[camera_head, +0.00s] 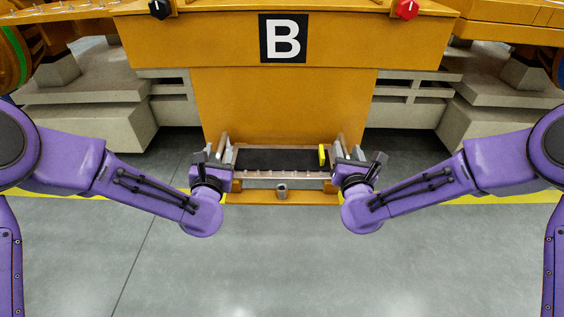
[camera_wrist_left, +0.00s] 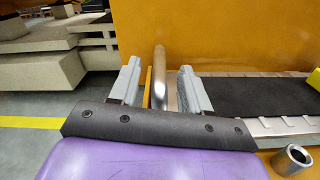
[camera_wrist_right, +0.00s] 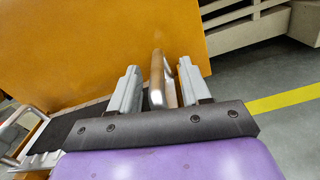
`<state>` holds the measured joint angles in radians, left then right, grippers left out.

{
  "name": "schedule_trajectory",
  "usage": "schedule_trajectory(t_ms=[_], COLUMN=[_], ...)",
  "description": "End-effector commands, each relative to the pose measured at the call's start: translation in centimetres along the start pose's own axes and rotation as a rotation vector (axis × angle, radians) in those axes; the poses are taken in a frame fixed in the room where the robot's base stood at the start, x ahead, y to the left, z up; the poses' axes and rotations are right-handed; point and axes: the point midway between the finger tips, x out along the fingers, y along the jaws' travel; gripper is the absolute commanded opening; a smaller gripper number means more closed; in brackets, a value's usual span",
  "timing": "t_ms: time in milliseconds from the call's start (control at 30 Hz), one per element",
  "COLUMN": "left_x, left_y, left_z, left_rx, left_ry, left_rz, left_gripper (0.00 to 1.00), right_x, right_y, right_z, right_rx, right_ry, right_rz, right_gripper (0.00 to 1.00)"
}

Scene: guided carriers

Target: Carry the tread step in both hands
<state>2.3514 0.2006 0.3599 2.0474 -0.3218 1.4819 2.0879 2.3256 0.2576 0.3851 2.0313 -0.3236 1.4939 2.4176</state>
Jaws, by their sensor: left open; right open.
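The tread step (camera_head: 283,173) has a black top and a metal front edge. My left gripper (camera_head: 215,151) is open at the step's left end. In the left wrist view the left handle (camera_wrist_left: 158,75) stands between the two grey fingers (camera_wrist_left: 158,85), apart from the left one. My right gripper (camera_head: 350,152) is open at the right end. In the right wrist view the right handle (camera_wrist_right: 157,75) stands between its fingers (camera_wrist_right: 160,90). I cannot tell whether either handle touches a finger.
A yellow block (camera_head: 322,155) is on the step's right part. A short metal tube (camera_head: 282,190) sits in front of the step. The orange machine (camera_head: 282,100) marked B (camera_head: 283,38) rises behind. Pale stone-like blocks (camera_head: 90,125) flank it. The grey floor (camera_head: 285,260) in front is clear.

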Motion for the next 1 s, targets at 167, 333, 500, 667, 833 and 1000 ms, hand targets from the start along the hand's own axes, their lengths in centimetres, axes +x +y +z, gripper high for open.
schedule_trajectory(t_ms=[167, 333, 500, 667, 833, 1000], left_x=[-3.7, -8.1, -10.8, -11.6, -11.6, -11.6], left_y=[0.0, 0.0, 0.0, 0.1, 0.1, 0.0], left_z=[0.0, 0.0, 0.0, 0.0, 0.0, 0.0], left_rx=[-0.002, -0.001, 0.001, 0.000, 0.000, 0.000], left_ry=[0.002, 0.002, 0.000, 0.001, 0.000, 0.000], left_rz=[-0.002, -0.002, 0.000, 0.002, 0.002, 0.001], left_gripper=[0.47, 0.47, 0.47, 0.47, 0.47, 0.47], right_x=[0.0, 0.0, 0.0, -0.7, -4.5, -8.8], right_y=[0.1, 0.1, 0.1, 0.1, 0.1, 0.1], right_z=[0.0, 0.0, 0.0, -0.1, 0.0, -0.1], right_rx=[-0.001, -0.001, -0.001, -0.001, 0.001, 0.000], right_ry=[0.001, 0.001, 0.001, 0.002, 0.003, 0.003], right_rz=[0.002, 0.002, 0.003, 0.003, 0.004, 0.004], right_gripper=[0.47, 0.47, 0.47, 0.47, 0.47, 0.47])
